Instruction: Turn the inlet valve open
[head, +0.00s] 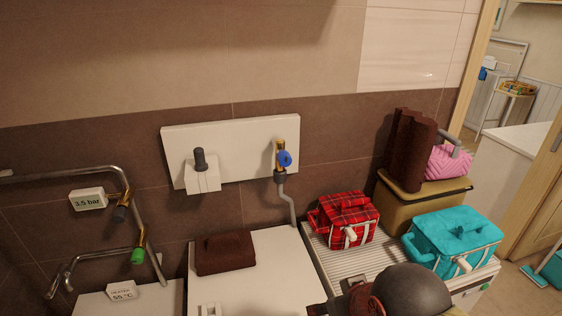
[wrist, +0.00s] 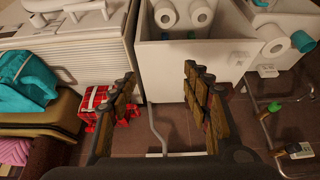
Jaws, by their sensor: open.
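A brass valve with a blue handle (head: 284,158) sits on the white wall panel (head: 232,135) in the head view. A grey bent hose (head: 291,205) runs down from it, and a grey hose also shows in the wrist view (wrist: 154,125). On the left pipework are a dark-handled valve (head: 120,213) and a green-handled valve (head: 137,256). No readable label marks which is the inlet valve. My gripper (wrist: 160,80) is open in the wrist view, its fingers apart with nothing between them. The blue handle is not clear in the wrist view.
A 3.5 bar gauge (head: 87,199) and a 59 °C display (head: 122,291) are at left. A folded brown towel (head: 225,252) lies on a white top. A red plaid bag (head: 346,218) and a teal bag (head: 455,240) stand right.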

